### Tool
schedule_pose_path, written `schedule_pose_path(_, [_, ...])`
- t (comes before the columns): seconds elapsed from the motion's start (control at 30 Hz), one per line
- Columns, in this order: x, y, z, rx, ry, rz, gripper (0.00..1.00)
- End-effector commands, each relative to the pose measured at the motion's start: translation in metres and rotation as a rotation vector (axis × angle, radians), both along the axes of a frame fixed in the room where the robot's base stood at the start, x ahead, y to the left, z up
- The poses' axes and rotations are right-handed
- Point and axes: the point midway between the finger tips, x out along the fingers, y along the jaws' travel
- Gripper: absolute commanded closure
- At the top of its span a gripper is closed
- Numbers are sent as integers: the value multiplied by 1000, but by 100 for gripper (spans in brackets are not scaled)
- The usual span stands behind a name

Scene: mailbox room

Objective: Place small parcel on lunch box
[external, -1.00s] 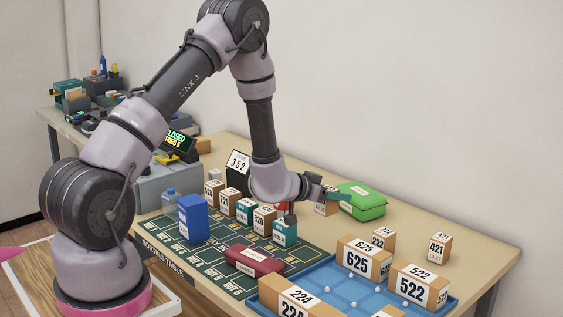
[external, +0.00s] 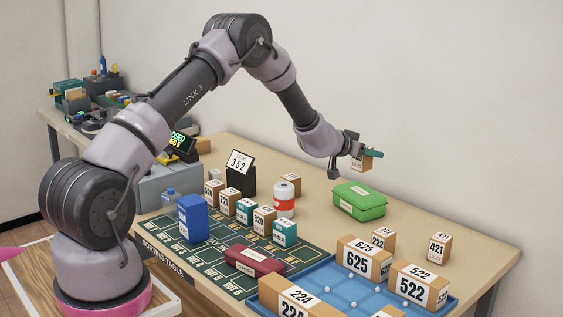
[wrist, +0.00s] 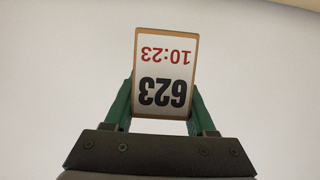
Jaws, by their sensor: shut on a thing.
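My gripper (external: 364,153) is shut on a small brown parcel (external: 361,163) and holds it in the air. In the wrist view the parcel (wrist: 163,75) sits between the two green fingers, with a white label reading 623 and 10:23 upside down. The green lunch box (external: 359,202) lies closed on the table, a little below the held parcel in the external picture. There is a clear gap between parcel and lunch box. Part of the parcel is hidden behind the gripper in the external view.
Several numbered parcels and a blue tray (external: 325,290) are at the front. A dark 352 sign (external: 240,171) stands further left. Bare table lies right of the lunch box.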

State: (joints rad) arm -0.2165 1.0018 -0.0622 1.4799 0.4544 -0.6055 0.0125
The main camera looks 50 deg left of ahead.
Motion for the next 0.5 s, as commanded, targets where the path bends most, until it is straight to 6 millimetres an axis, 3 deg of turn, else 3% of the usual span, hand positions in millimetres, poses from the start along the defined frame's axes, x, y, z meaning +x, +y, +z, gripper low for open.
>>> schedule_pose_path(0.1, [0,-1,-20,-1,0,-1,100])
schedule_pose_path(0.27, [0,0,-31,1,-1,0,100])
schedule_pose_path(0.5, [-1,0,-62,1,0,0,100])
